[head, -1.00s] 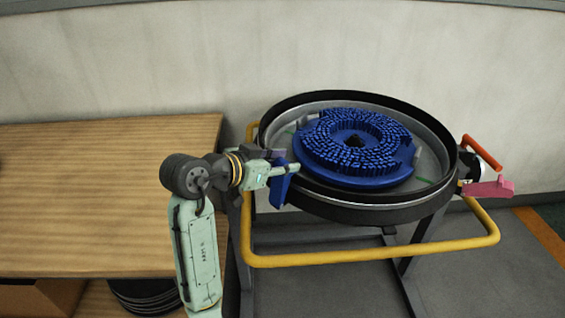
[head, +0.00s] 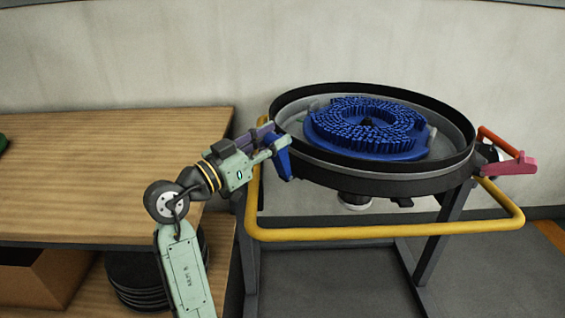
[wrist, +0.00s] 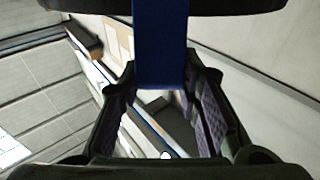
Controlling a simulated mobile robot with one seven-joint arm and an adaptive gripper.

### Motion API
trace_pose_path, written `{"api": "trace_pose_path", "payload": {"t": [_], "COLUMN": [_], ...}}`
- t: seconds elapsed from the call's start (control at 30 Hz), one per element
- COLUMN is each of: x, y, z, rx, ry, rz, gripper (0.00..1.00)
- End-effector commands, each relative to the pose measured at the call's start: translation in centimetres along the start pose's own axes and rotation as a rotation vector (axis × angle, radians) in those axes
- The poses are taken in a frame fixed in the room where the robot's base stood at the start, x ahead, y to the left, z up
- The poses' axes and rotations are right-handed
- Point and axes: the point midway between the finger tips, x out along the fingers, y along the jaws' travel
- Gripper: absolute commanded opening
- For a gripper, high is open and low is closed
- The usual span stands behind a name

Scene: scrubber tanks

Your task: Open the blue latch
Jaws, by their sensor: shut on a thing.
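The blue latch (head: 281,160) is on the left side of the round black-rimmed tank (head: 330,172), just below the rim, and its lower end hangs free. My gripper (head: 272,146) reaches it from the left and is shut on it. In the wrist view the latch (wrist: 160,45) is a flat blue bar coming down from the top centre, between the two finger tips of my gripper (wrist: 160,82). The contact on the latch's far face is hidden.
A blue bristled disc (head: 365,128) lies in the tank. A pink latch (head: 512,165) and a red handle (head: 499,142) are on its right side. A yellow rail (head: 385,231) runs around the stand. A wooden table (head: 90,170) is at left, with black discs (head: 135,285) below.

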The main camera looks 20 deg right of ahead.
Motion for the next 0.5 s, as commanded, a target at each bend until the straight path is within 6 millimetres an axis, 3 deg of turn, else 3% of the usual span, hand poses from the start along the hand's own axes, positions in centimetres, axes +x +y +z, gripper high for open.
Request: {"api": "trace_pose_path", "payload": {"t": [0.03,0.27,0.5], "x": [-0.7,-3.0,-4.9], "y": [0.1,0.1,0.1], "z": [1.6,2.2,2.9], "rx": [-0.001,-0.002,0.002], "ry": [0.048,0.265,0.25], "rz": [0.004,0.004,0.003], "gripper": [0.0,0.0,0.0]}}
